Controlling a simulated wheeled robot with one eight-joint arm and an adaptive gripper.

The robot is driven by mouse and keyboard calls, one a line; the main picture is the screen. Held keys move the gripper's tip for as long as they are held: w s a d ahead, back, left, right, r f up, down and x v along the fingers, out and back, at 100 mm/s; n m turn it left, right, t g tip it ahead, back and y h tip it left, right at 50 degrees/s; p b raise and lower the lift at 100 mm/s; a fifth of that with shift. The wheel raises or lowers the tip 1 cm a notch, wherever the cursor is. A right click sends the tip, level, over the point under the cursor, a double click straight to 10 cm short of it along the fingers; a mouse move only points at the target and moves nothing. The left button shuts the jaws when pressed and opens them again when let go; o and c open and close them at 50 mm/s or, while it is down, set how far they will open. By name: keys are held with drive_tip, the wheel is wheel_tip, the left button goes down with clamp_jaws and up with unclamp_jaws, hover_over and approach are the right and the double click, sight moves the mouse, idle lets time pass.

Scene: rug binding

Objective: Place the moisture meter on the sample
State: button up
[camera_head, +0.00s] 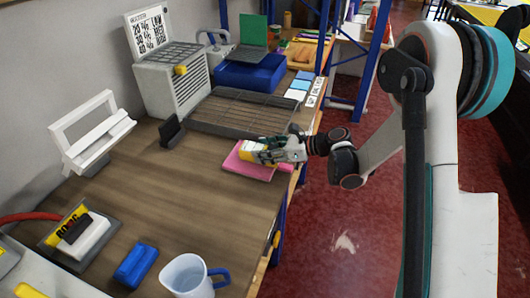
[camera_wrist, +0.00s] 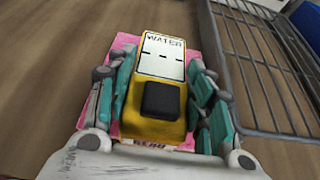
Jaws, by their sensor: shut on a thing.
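The moisture meter (camera_wrist: 160,75) is a yellow block with a white "WATER" face and a black knob. My gripper (camera_wrist: 160,100) is shut on it, with teal finger pads at both of its sides. The sample (camera_head: 250,165) is a flat pink piece on the bench near its right edge. In the head view the meter (camera_head: 254,152) is over the sample. In the wrist view pink of the sample (camera_wrist: 124,42) shows around the meter. I cannot tell whether the meter touches the sample. My gripper (camera_head: 268,152) partly covers both in the head view.
A dark wire rack (camera_head: 240,112) lies just behind the sample. A small black holder (camera_head: 171,132) stands to the left. A white jug (camera_head: 188,275) and a blue block (camera_head: 136,263) are at the front. The middle of the wooden bench (camera_head: 180,195) is clear.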

drive_tip(key=o, duration=0.8)
drive_tip(key=shift+f, duration=0.1)
drive_tip(key=shift+c, duration=0.2)
drive_tip(key=o, duration=0.4)
drive_tip(key=shift+o, duration=0.2)
